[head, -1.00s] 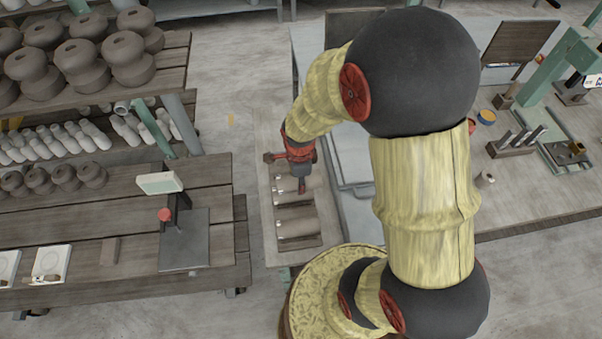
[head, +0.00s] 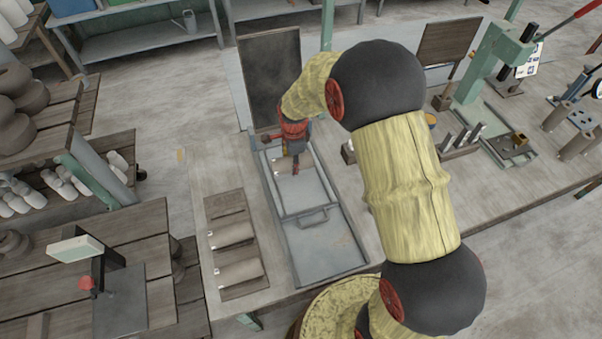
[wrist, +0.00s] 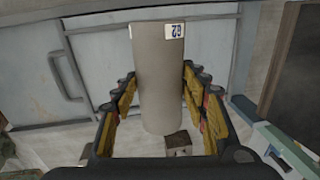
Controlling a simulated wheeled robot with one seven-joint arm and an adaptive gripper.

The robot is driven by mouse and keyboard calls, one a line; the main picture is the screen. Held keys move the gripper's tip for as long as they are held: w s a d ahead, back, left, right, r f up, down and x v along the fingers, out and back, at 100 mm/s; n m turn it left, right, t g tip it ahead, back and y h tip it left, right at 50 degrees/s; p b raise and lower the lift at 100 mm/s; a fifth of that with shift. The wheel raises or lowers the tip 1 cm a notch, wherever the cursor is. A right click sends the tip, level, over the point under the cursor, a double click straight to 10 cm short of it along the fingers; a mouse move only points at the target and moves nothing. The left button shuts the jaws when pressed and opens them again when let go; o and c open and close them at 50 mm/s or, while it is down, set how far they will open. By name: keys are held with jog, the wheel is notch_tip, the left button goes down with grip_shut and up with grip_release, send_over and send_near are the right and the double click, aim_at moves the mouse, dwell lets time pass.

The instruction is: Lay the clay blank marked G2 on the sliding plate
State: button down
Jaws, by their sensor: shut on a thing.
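The clay blank marked G2 (wrist: 158,85) is a smooth grey-brown cylinder with a white G2 label at one end. My gripper (wrist: 160,78) is shut on it, one finger on each side. In the head view my gripper (head: 295,170) is over the far part of the grey sliding plate (head: 322,195), which has a handle at its near edge. The blank (head: 283,167) is partly hidden there by the gripper. Grey metal with a handle also shows behind the blank in the wrist view (wrist: 95,55). I cannot tell whether the blank touches the plate.
Two other clay blanks (head: 232,236) lie on a wooden board (head: 226,208) left of the plate. A dark upright panel (head: 270,75) stands behind the plate. A green press (head: 490,65) and small tools stand to the right. The near part of the grey tray (head: 335,250) is bare.

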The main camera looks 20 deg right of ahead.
jog(key=shift+w+d+r, duration=0.35)
jog(key=shift+d+r, duration=0.05)
jog(key=shift+d, duration=0.15)
jog(key=shift+s+d, duration=0.1)
jog(key=shift+d, duration=0.2)
jog(key=shift+s+a+f, duration=0.1)
jog(key=shift+a, duration=0.05)
jog(key=shift+f+b, duration=1.8)
jog(key=shift+f, duration=1)
jog(key=shift+f, duration=0.5)
jog(key=c, duration=1.4)
grip_release()
jog(key=o, duration=0.4)
jog(key=shift+o, duration=0.4)
jog(key=shift+s+f, duration=0.1)
